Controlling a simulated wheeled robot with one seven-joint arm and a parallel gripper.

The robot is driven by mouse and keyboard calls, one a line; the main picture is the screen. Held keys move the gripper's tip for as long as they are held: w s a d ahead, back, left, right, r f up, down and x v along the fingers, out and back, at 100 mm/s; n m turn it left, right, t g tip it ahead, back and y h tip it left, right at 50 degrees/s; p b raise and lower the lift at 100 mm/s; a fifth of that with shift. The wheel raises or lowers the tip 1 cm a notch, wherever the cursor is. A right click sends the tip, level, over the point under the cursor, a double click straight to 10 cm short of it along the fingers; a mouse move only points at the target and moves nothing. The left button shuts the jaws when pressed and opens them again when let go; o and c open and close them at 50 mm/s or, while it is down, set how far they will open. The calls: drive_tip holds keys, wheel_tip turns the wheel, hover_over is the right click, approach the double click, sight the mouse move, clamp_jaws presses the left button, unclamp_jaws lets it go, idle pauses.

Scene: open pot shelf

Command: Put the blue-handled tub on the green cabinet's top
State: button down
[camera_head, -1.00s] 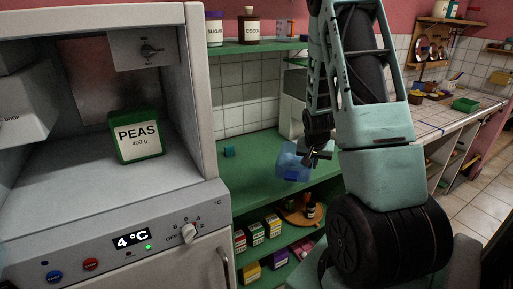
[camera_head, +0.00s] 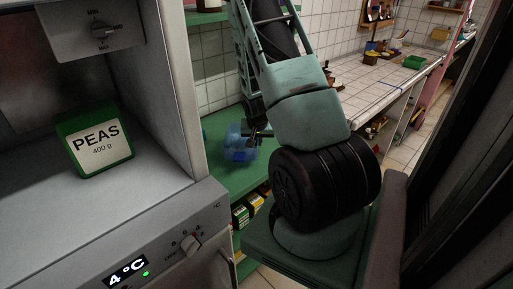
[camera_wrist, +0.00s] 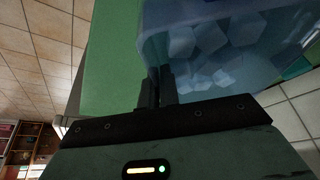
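The translucent blue tub (camera_head: 240,147) is at the green cabinet's top (camera_head: 222,180), seen just past the grey appliance in the head view. In the wrist view the tub (camera_wrist: 225,45) fills the upper right, with several pale blue blocks inside. My gripper (camera_head: 258,137) is at the tub's right side. In the wrist view its fingers (camera_wrist: 157,88) are close together on the tub's wall. A separate handle cannot be made out. I cannot tell whether the tub rests on the green top or hangs just above it.
A grey appliance (camera_head: 160,215) with a green PEAS box (camera_head: 95,142) stands at left, close to the tub. Lower shelves hold several small boxes (camera_head: 241,215). A tiled counter (camera_head: 365,80) runs behind at right. A dark upright panel (camera_head: 450,170) is at far right.

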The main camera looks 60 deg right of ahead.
drive_tip(key=shift+f+p, duration=0.4)
drive_tip(key=shift+f, duration=1.7)
drive_tip(key=shift+f, duration=0.2)
drive_tip(key=c, duration=1.6)
unclamp_jaws()
drive_tip(key=shift+c, duration=0.2)
drive_tip(key=shift+r, duration=0.25)
drive_tip(key=b+v, duration=0.1)
drive_tip(key=v, duration=1.1)
drive_tip(key=shift+s, duration=0.1)
drive_tip(key=shift+f, duration=0.1)
